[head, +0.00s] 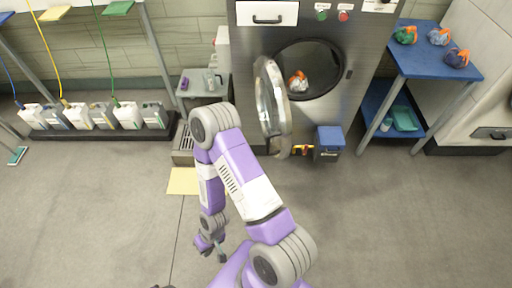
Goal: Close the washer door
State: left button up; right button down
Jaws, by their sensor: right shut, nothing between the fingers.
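The washer (355,40) stands against the back wall, grey with a dark round opening. Its round glass door (272,103) hangs open, swung out toward me on the left side of the opening. A white and orange bundle (298,82) lies inside the drum. My right arm rises in the middle of the view and bends down at the left. My right gripper (221,256) points down over the floor, below and left of the door and well apart from it. It is shut and empty. My left gripper is not seen.
A blue table (430,58) with several bundles stands right of the washer. A blue-lidded bin (329,140) is on the floor below the opening. A small grey cart (205,84) stands left of the door. Several jugs (127,115) line the left wall. The front floor is clear.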

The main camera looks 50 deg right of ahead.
aim_at(278, 143)
jog(key=i, duration=1)
jog(key=z, duration=1.9)
